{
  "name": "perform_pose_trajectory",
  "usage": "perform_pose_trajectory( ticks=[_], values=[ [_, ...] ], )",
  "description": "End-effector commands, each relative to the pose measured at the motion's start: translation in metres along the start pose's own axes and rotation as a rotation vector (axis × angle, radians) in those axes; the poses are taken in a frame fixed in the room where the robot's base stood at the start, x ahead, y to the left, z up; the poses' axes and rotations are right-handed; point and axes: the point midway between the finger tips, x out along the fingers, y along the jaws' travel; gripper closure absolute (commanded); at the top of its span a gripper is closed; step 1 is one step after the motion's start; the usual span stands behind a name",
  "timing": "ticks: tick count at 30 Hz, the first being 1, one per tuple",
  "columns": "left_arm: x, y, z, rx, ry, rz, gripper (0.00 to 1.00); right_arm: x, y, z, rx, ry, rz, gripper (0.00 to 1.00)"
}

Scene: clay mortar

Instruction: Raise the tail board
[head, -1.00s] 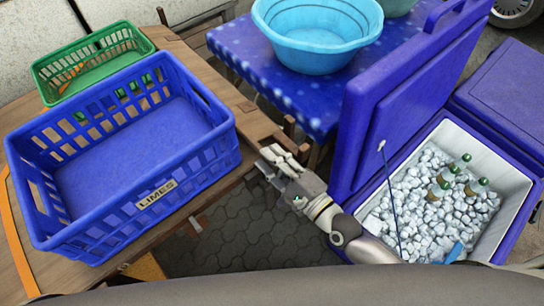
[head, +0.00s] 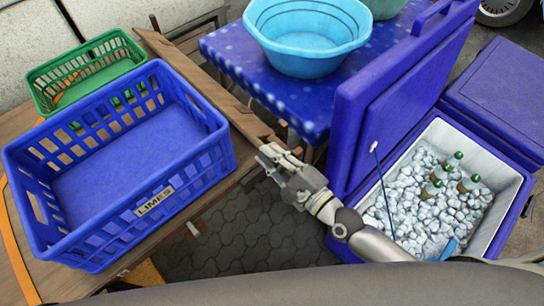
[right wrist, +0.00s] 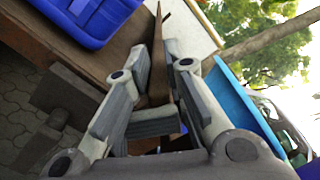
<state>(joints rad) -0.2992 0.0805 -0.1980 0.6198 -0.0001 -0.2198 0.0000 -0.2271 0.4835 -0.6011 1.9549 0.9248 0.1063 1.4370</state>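The tail board (head: 205,82) is a long brown wooden board along the cart's end, between the blue crate and the blue table. It stands tilted upward at the edge of the wooden bed (head: 225,185). My right gripper (head: 267,156) is at the near end of the board in the head view. In the right wrist view, the board (right wrist: 158,85) shows edge-on between the two fingers (right wrist: 160,65), which look closed on it. The exact contact is partly hidden by the fingers. My left gripper is not in view.
A blue crate labelled LIMES (head: 150,205) and a green basket (head: 90,68) stand on the bed. A blue table (head: 240,50) with a light blue basin (head: 308,40) is close behind the board. An open cooler (head: 515,190) with ice and bottles is at right.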

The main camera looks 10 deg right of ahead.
Motion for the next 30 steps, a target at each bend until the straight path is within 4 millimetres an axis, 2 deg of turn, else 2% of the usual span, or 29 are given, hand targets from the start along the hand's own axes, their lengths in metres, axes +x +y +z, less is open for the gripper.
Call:
perform_pose_trajectory(
  ticks=[1,4,5,20,25,30],
  values=[
    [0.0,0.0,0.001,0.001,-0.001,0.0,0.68,0.004,-0.008,-0.001,-0.007,0.0,-0.017,0.79],
    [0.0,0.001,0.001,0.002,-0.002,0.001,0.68,0.004,-0.007,-0.001,-0.005,-0.001,-0.016,0.66],
    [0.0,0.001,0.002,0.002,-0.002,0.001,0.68,0.004,-0.007,-0.001,-0.005,-0.001,-0.016,0.64],
    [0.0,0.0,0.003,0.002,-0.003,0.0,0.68,0.001,-0.004,-0.002,-0.002,0.0,-0.008,0.64],
    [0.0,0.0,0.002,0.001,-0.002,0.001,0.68,-0.014,-0.003,-0.001,-0.003,0.0,-0.006,0.64],
    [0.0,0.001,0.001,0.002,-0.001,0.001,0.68,-0.041,-0.001,-0.001,-0.003,-0.001,-0.003,0.64]
  ],
)
